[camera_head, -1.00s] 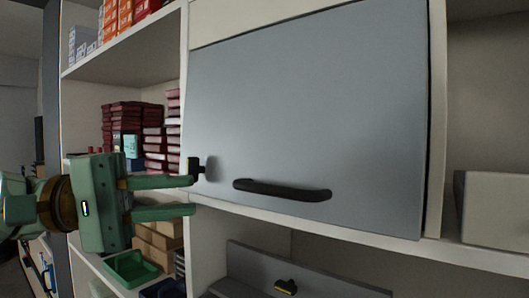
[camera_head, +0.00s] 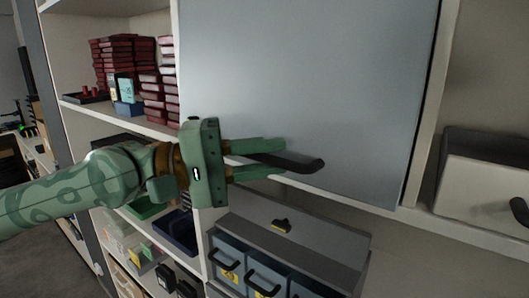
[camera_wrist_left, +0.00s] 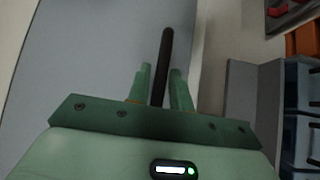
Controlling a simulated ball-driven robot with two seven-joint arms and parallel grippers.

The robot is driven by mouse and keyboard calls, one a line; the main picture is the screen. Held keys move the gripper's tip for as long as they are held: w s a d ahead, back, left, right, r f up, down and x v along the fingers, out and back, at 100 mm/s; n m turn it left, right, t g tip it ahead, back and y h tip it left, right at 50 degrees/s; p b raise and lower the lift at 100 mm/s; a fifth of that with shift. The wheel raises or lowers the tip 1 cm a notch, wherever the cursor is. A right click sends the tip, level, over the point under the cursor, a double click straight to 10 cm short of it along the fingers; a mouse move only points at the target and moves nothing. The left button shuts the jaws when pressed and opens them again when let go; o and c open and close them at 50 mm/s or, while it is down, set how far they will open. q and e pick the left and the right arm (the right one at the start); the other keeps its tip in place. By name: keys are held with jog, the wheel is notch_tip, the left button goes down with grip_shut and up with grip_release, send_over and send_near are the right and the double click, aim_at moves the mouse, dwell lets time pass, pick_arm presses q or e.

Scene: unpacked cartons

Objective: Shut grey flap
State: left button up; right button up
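The large grey flap (camera_head: 310,80) hangs down over the cupboard's front in the head view, with a dark gap along its right edge. I cannot tell whether it lies fully flush. Its black bar handle (camera_head: 307,165) is near the bottom edge. My left gripper (camera_head: 285,159) is open, with its green fingers above and below the handle's left part. In the left wrist view, the handle (camera_wrist_left: 166,55) runs between the two fingertips (camera_wrist_left: 160,72), with small gaps beside it. The flap (camera_wrist_left: 95,50) fills the left of that view. My right gripper is not in view.
Below the flap is a grey panel with a black-and-yellow latch (camera_head: 282,226), above blue drawers (camera_head: 266,273). Stacked dark red boxes (camera_head: 125,62) fill the shelf at left. A white bin (camera_head: 487,190) stands on the right shelf.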

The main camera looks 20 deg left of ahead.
pick_arm(q)
grip_shut()
jog(key=w+b, duration=0.1)
jog(key=w+f+m+h+b, duration=0.1)
jog(key=shift+d+b, duration=0.35)
jog(key=shift+d, duration=0.05)
jog(key=shift+w, duration=0.35)
jog(key=shift+s+r, duration=0.15)
jog(key=shift+r, duration=0.1)
grip_release()
jog(key=shift+f, duration=0.1)
